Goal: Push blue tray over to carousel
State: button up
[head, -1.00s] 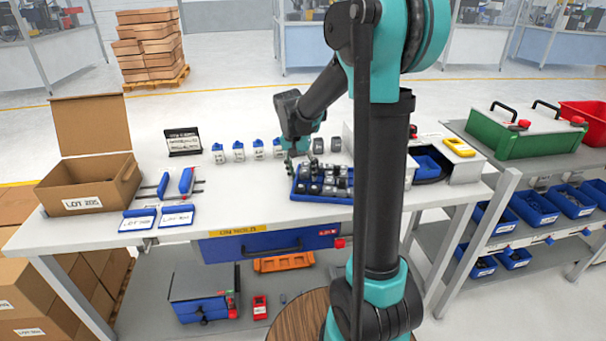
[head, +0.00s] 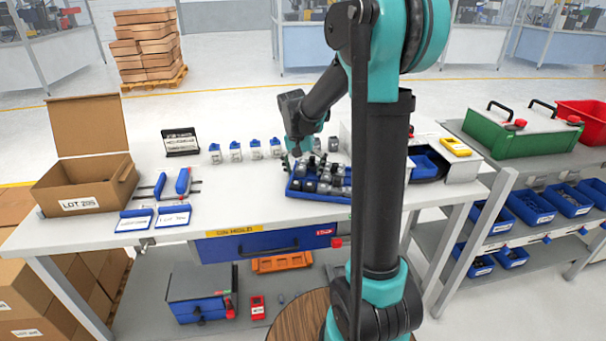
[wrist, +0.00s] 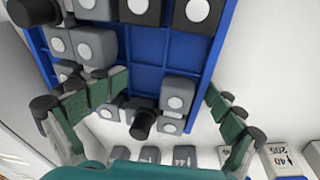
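The blue tray (head: 322,197) lies on the white workbench, filled with several grey and black blocks, its right part hidden behind my arm. In the wrist view the tray (wrist: 148,77) shows empty blue cells among the blocks. My gripper (head: 297,158) is low at the tray's far left side. In the wrist view my gripper (wrist: 165,90) has its green fingers spread wide. The left finger overlaps blocks and the right one is beside the tray's edge; contact is unclear. A dark, round-edged platform (head: 430,178) right of my arm, holding a blue bin, looks like the carousel, partly hidden.
White-and-blue labelled containers (head: 236,152) stand left of my gripper. Grey round parts (head: 333,144) stand behind the tray. A cardboard box (head: 85,190) and blue-handled tools (head: 183,181) are on the left.

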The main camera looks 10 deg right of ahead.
jog(key=shift+o, duration=0.7)
jog(key=shift+d, duration=0.15)
jog(key=shift+r, duration=0.1)
jog(key=shift+a+r, duration=0.2)
notch_tip(320, 180, up, 11)
jog(key=a, duration=0.1)
jog(key=shift+s+a+r, duration=0.15)
jog(key=shift+a, duration=0.25)
